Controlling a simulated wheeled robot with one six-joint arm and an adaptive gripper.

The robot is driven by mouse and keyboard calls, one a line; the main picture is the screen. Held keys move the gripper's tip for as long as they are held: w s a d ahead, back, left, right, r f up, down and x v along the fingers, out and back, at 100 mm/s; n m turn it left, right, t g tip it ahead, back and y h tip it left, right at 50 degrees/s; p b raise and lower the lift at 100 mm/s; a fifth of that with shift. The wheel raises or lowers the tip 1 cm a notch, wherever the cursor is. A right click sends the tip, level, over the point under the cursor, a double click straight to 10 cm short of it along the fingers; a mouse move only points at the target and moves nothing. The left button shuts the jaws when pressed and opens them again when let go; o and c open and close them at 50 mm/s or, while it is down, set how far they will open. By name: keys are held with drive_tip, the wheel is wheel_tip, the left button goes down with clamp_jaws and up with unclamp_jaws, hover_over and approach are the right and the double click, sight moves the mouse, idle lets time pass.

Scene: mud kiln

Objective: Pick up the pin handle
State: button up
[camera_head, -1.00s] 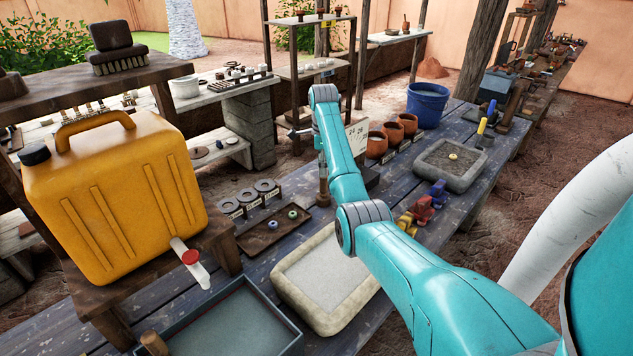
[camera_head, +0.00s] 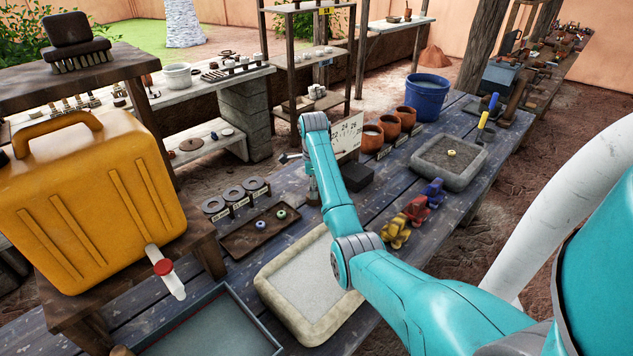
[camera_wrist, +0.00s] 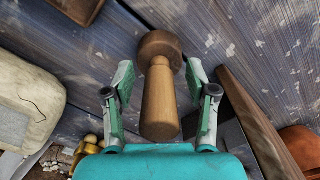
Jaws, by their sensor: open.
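The pin handle (camera_wrist: 160,100) is a turned brown wooden piece with a wide round head and a narrower shaft, seen in the wrist view. It stands on the dark weathered table, and its shaft points toward the camera. My gripper (camera_wrist: 160,78) is open, with one grey-green finger on each side of the handle. Small gaps show between fingers and wood, and I see no clear contact. In the head view my gripper (camera_head: 313,188) is low over the table, mostly behind my teal arm, and the handle is hard to make out there.
A brown tray (camera_head: 237,247) with two small rings lies left of my gripper. A pale stone basin (camera_head: 268,288) is nearer. A dark block (camera_head: 358,178), a number board (camera_head: 347,138) and red, yellow and blue figures (camera_head: 416,210) stand to the right.

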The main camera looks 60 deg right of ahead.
drive_tip(key=shift+f, duration=0.3)
clamp_jaws()
drive_tip(key=shift+r, duration=0.1)
